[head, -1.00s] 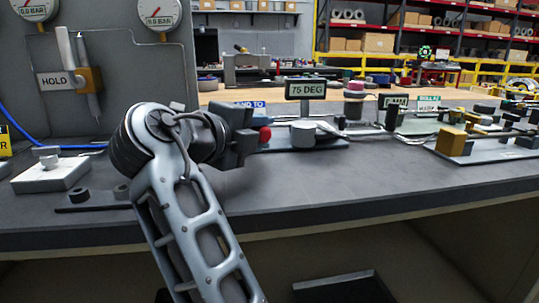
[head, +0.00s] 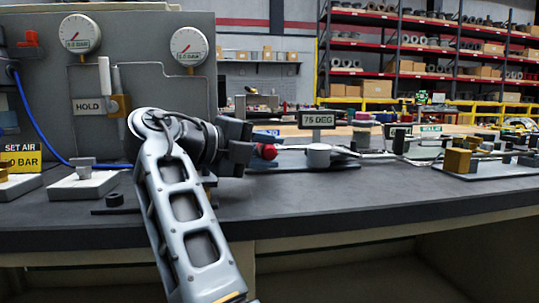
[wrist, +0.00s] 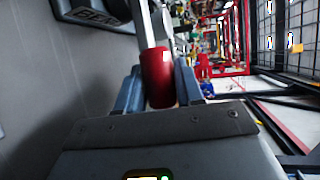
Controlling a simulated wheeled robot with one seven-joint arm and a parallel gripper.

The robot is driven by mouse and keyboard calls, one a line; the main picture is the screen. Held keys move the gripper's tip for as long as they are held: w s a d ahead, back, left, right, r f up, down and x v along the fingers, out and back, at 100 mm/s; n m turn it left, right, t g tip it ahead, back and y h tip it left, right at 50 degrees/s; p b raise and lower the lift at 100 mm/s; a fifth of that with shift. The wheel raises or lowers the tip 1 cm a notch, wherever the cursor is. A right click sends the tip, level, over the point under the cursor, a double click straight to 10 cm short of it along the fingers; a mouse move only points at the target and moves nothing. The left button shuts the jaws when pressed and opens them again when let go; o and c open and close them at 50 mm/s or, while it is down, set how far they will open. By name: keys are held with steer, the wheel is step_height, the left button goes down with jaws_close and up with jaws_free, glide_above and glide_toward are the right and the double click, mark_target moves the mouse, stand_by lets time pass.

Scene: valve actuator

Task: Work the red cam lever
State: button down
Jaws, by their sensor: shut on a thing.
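The red cam lever's end shows as a red ball-like knob (head: 266,151) at the tip of my gripper (head: 246,150) in the head view. In the wrist view it is a red cylinder (wrist: 157,77) on a pale rod, between the two blue-grey fingers of my gripper (wrist: 158,90). My gripper is shut on it. Much of the lever and its mount is hidden behind my gripper in the head view. A sign reading 75 DEG (head: 317,119) stands to the right, behind a white cylinder (head: 318,155) on a dark plate.
A grey panel with two gauges (head: 189,47) and a HOLD sign (head: 88,107) stands at the left. A white block (head: 84,187) and a yellow SET AIR sign (head: 21,158) are on the bench (head: 330,200). The bench front is mostly clear.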

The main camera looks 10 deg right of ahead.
steer(key=c, duration=0.8)
jaws_free()
steer(key=shift+p+v, duration=0.65)
steer(key=shift+v, duration=3.2)
